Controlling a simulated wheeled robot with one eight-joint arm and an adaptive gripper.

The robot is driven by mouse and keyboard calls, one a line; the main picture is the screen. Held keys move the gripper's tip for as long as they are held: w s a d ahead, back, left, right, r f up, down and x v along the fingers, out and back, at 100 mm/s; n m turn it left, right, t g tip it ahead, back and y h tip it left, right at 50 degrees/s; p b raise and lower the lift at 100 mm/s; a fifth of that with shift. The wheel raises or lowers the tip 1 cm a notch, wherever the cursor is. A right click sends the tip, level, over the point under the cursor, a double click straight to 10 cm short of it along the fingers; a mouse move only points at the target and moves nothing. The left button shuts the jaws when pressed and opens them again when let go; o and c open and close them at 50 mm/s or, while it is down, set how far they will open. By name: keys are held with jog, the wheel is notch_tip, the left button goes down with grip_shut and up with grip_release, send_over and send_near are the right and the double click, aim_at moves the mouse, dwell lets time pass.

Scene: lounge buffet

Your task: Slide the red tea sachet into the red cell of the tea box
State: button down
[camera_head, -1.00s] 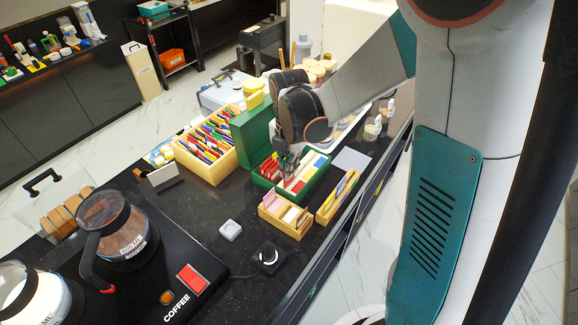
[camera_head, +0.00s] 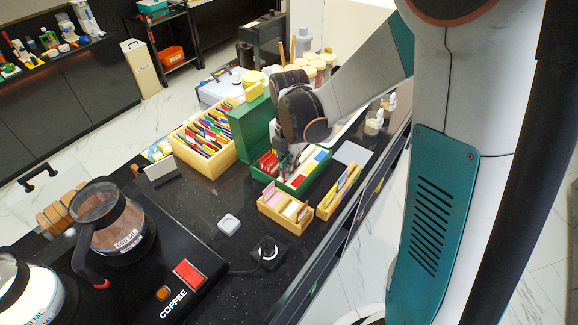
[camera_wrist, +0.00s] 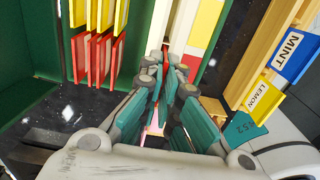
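The green tea box (camera_head: 322,172) stands open on the dark counter, its green lid (camera_head: 250,130) raised on the left. In the wrist view, upright red sachets (camera_wrist: 96,60) stand in the left part of the box with yellow ones (camera_wrist: 103,14) above them in the picture. Right of them are a white, a yellow and a red patch (camera_wrist: 193,62). My gripper (camera_wrist: 165,72) points down over the box, between the sachet row and these patches. Its fingers are nearly together around a thin red edge, apparently the red tea sachet (camera_wrist: 154,122). The fingers hide most of it.
A wooden crate of coloured sachets (camera_head: 207,168) stands left of the tea box. Two small wooden trays (camera_head: 268,212) (camera_head: 326,212) stand in front. A coffee machine (camera_head: 185,250) fills the lower left.

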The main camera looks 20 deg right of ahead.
dwell(0.3)
jog(key=c, duration=1.7)
grip_release()
jog(key=shift+r+p, duration=1.85)
jog(key=shift+r, duration=1.15)
jog(key=shift+s+f, duration=0.1)
jog(key=shift+f, duration=0.05)
